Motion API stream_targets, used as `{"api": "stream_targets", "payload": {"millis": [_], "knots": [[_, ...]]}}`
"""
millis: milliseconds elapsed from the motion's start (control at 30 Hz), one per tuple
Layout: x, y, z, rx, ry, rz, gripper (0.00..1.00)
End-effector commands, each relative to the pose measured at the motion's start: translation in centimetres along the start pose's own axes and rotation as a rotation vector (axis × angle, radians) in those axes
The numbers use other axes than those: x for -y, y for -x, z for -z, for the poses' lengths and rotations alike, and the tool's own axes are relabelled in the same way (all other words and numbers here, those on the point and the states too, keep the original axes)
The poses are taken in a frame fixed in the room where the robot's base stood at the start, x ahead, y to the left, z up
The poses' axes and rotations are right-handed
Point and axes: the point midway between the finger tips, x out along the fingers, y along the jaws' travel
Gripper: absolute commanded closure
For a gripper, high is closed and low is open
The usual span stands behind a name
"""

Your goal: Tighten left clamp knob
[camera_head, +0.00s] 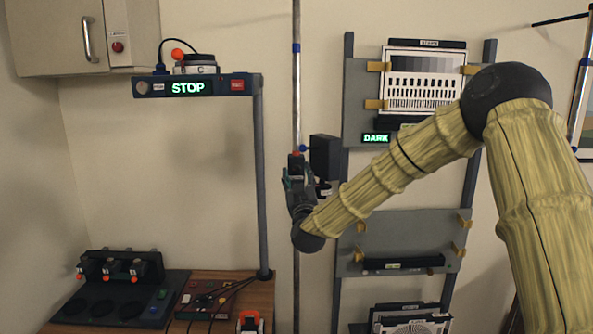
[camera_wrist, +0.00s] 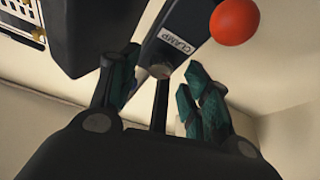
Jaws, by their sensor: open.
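In the wrist view a dark clamp body (camera_wrist: 185,30) with a white "CLAMP" label reaches down between my fingers. A round red knob (camera_wrist: 235,21) stands at its upper right, beyond the right finger and apart from it. My gripper (camera_wrist: 161,68) is open, with one green-padded finger on each side of the clamp's lower end. Whether the fingers touch it I cannot tell. In the head view my gripper (camera_head: 294,178) is at the vertical pole (camera_head: 296,100), and a small red part (camera_head: 297,153) shows just above it. My gripper hides most of the clamp there.
A black box (camera_head: 325,156) sits close to the right of my gripper; a dark block (camera_wrist: 90,35) fills the wrist view's upper left. A rack with a test chart (camera_head: 423,80) stands right. A STOP display (camera_head: 190,87) hangs left. A bench (camera_head: 235,290) with devices lies below.

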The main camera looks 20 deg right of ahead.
Motion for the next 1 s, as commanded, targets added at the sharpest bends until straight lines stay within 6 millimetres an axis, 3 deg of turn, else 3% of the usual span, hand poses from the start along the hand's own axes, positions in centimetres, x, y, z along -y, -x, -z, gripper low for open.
{"api": "stream_targets", "payload": {"millis": [433,467,700,1000], "knots": [[0.00,-1.02,-0.03,0.000,0.000,0.000,0.52],[0.00,-1.02,-0.03,0.000,0.000,0.000,0.54],[-0.02,-1.01,-0.03,0.000,0.000,0.000,0.98],[0.16,-0.93,-0.14,-0.001,-0.016,-0.005,0.98]]}}
